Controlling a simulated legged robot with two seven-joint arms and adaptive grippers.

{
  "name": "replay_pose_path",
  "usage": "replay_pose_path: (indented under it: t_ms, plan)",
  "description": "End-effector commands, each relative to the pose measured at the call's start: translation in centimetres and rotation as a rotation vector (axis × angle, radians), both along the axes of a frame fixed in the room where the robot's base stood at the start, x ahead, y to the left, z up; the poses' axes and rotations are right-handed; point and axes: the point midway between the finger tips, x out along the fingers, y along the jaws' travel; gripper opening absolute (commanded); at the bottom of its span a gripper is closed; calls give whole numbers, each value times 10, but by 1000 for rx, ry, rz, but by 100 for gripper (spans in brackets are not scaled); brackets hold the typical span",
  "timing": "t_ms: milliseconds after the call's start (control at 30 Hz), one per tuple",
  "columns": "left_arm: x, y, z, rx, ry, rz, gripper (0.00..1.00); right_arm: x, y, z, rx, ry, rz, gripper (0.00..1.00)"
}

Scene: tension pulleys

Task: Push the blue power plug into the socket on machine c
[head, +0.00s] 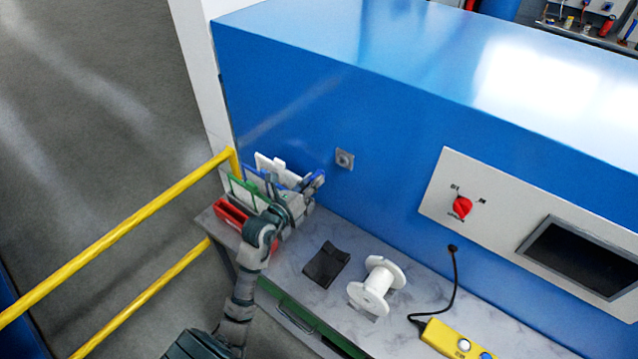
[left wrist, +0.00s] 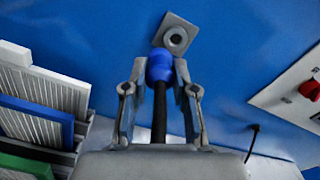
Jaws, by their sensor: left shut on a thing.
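My left gripper (left wrist: 160,85) is shut on the blue power plug (left wrist: 160,66), with the plug's black cable (left wrist: 159,115) running back between the fingers. In the left wrist view the plug points toward the grey square socket (left wrist: 176,38) on the blue machine wall. In the head view the socket (head: 344,159) is up and right of my left gripper (head: 312,187), and the plug (head: 318,177) shows small at its fingertips. A gap shows between plug and socket in the head view. My right gripper is in neither view.
A red tray (head: 232,214) and upright folders (head: 246,193) stand close beside my left arm. A black wallet-like object (head: 326,264), a white spool (head: 376,285) and a yellow control box (head: 455,340) lie on the bench. A red rotary switch (head: 462,207) is on the machine panel. A yellow rail (head: 120,237) runs at left.

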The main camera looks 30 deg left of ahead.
Motion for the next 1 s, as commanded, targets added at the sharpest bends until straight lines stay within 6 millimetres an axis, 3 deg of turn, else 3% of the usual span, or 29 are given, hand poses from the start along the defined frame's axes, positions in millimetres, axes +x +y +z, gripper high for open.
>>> replay_pose_path:
  t_ms: [167,600,1000]
  plan:
    - [3,-11,4,6,-3,-3,0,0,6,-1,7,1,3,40]
    - [40,-3,-1,-4,-2,-3,0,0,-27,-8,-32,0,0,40]
    - [57,-11,2,2,-3,-3,0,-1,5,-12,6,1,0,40]
